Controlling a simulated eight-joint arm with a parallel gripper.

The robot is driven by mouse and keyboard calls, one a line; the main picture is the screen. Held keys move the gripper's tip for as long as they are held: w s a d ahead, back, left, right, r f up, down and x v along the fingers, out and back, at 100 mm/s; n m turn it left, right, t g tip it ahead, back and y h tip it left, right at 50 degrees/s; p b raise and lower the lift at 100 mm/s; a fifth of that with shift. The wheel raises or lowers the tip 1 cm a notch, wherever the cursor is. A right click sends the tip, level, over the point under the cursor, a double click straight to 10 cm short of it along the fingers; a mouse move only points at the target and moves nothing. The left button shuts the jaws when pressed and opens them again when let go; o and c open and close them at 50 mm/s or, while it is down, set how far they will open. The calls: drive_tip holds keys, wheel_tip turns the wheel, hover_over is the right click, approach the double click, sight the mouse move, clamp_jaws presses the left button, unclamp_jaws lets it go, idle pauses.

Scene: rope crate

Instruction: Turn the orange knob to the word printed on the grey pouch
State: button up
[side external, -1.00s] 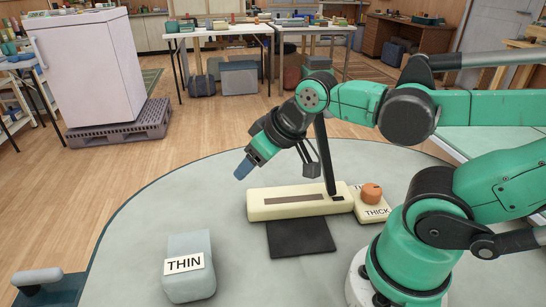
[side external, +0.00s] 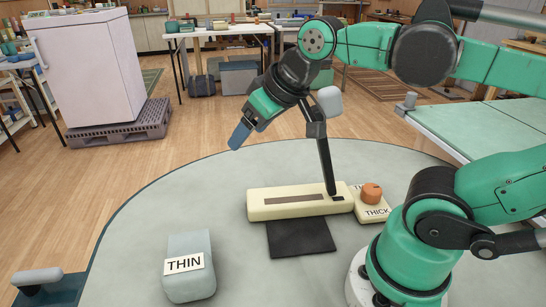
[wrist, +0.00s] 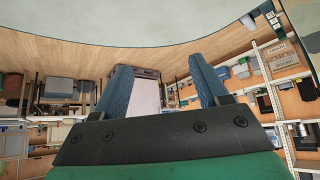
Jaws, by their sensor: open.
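In the side external view the orange knob (side external: 372,192) stands on a cream block (side external: 362,211) at the right end of a long cream device. The block has a label reading THICK in front and a partly hidden label starting with T behind. The grey pouch (side external: 190,250) lies at the front left of the table with a white label (side external: 184,264) reading THIN. My gripper (side external: 238,136) is raised above the far left of the device, away from knob and pouch. In the wrist view my gripper (wrist: 162,85) is open, its two blue fingers apart with nothing between them.
The long cream device (side external: 268,212) has a dark slot and a black upright lever (side external: 326,165) at its right end. A dark square mat (side external: 301,238) lies before it. The round grey table (side external: 140,235) is bare around the pouch. A blue-grey handle (side external: 38,276) shows at lower left.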

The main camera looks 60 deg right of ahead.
wheel_tip(320, 180, up, 12)
drive_tip(key=r, duration=0.1)
drive_tip(key=s+d+m+g, duration=0.1)
drive_tip(key=s+d+m, duration=0.1)
drive_tip(key=d, duration=0.2)
drive_tip(key=s+d+f+m+g+h, duration=0.1)
drive_tip(key=s+d+m, duration=0.1)
drive_tip(key=d, duration=0.2)
drive_tip(key=s+d+m+g+h, duration=0.1)
drive_tip(key=s+d+m+g, duration=0.1)
drive_tip(key=d, duration=0.2)
drive_tip(key=shift+d+f, duration=0.1)
drive_tip(key=shift+f, duration=0.15)
drive_tip(key=s+d+m+g+y, duration=0.25)
drive_tip(key=s+d+m, duration=0.35)
drive_tip(key=s, duration=0.4)
hover_over(373, 188)
drive_tip(key=shift+g+h, duration=0.25)
drive_tip(key=shift+g, duration=0.1)
wheel_tip(373, 188, down, 22)
drive_tip(key=shift+w+d, duration=0.1)
drive_tip(key=shift+f, duration=3.4)
drive_tip(key=shift+c, duration=0.2)
